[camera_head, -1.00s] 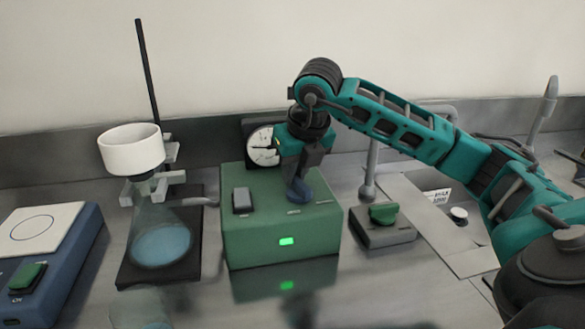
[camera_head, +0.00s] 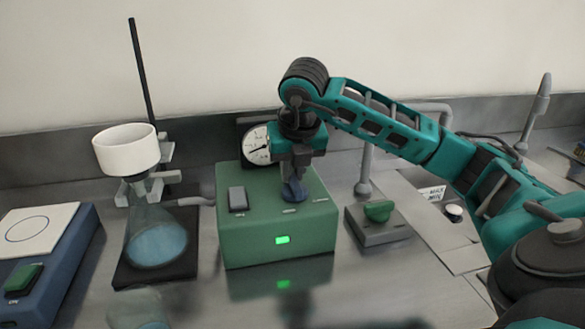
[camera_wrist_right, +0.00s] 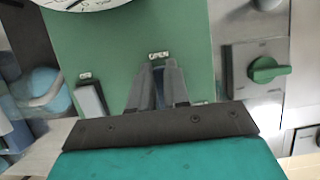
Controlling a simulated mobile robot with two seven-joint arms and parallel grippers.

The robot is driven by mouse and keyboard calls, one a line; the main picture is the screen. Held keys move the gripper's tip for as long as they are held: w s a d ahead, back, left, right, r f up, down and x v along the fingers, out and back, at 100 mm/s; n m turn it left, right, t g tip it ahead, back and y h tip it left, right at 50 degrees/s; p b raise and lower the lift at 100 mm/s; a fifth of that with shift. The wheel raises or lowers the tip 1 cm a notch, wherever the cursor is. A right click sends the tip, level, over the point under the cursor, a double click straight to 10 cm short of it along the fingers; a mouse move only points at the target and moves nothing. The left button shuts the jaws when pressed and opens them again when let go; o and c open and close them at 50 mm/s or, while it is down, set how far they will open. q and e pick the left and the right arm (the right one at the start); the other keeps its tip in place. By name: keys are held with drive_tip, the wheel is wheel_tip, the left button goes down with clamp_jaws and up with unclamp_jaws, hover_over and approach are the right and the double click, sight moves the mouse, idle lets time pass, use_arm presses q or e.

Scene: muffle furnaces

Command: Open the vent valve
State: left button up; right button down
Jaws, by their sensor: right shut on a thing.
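A green box (camera_head: 235,230) stands mid-bench with a dark blue vent valve knob (camera_head: 294,190) on its top. My right gripper (camera_head: 294,180) points down onto the box and is shut on this knob. In the right wrist view the fingers (camera_wrist_right: 158,88) close around the blue knob, which is mostly hidden between them. An OPEN label (camera_wrist_right: 159,55) lies just beyond the fingertips. A round white gauge (camera_head: 257,145) stands behind the box, partly covered by the gripper. A grey rocker switch (camera_head: 238,199) sits at the box's left, and a green light (camera_head: 282,240) glows on its front. My left gripper is out of view.
A flask (camera_head: 156,240) under a white funnel (camera_head: 127,149) stands left of the box, beside a tall rod (camera_head: 143,75). A grey block with a green knob (camera_head: 378,210) stands close on the right. A blue device (camera_head: 60,262) is at far left. The front bench is mostly clear.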

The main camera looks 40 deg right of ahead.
sight(299, 189)
drive_tip(key=c, duration=1.1)
unclamp_jaws()
use_arm(q)
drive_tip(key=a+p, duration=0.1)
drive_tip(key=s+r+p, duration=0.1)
drive_tip(key=p, duration=0.1)
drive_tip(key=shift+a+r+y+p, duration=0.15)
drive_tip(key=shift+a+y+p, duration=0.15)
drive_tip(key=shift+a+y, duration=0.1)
use_arm(e)
drive_tip(key=v, duration=1.3)
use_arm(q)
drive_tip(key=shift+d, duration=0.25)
